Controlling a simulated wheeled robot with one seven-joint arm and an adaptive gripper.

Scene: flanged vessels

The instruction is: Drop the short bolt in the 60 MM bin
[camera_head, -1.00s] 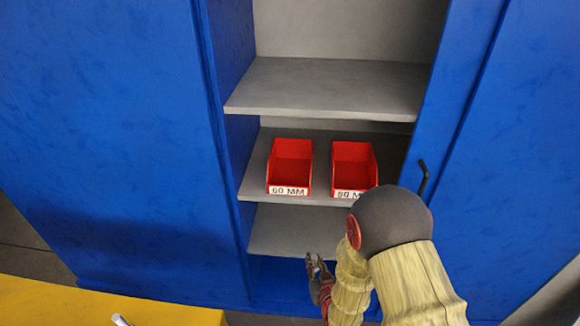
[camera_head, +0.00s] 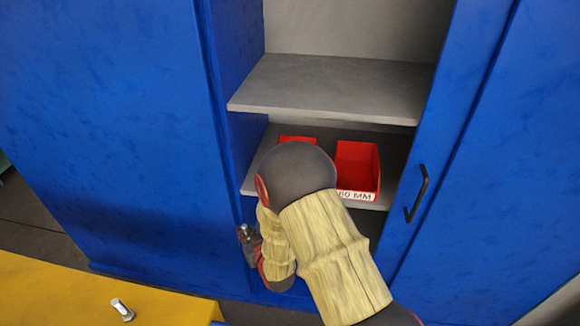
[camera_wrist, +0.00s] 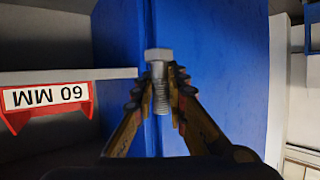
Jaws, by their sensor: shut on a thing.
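My gripper (camera_head: 248,236) is shut on a short silver bolt. In the wrist view the bolt (camera_wrist: 158,62) has its hex head at the top, with its threaded shank between the fingertips (camera_wrist: 160,92). The red 60 MM bin (camera_head: 297,139) stands on the middle shelf; my arm hides nearly all of it in the head view. In the wrist view its label (camera_wrist: 45,96) appears upside down at the left, beside the gripper and apart from it. In the head view my gripper is below and left of that bin, in front of the cabinet.
A second red bin, labelled 80 MM (camera_head: 357,170), stands to the right on the same shelf (camera_head: 258,183). An upper shelf (camera_head: 335,88) is above. Blue cabinet doors (camera_head: 110,130) flank the opening. Another bolt (camera_head: 122,309) is on the yellow table (camera_head: 60,295).

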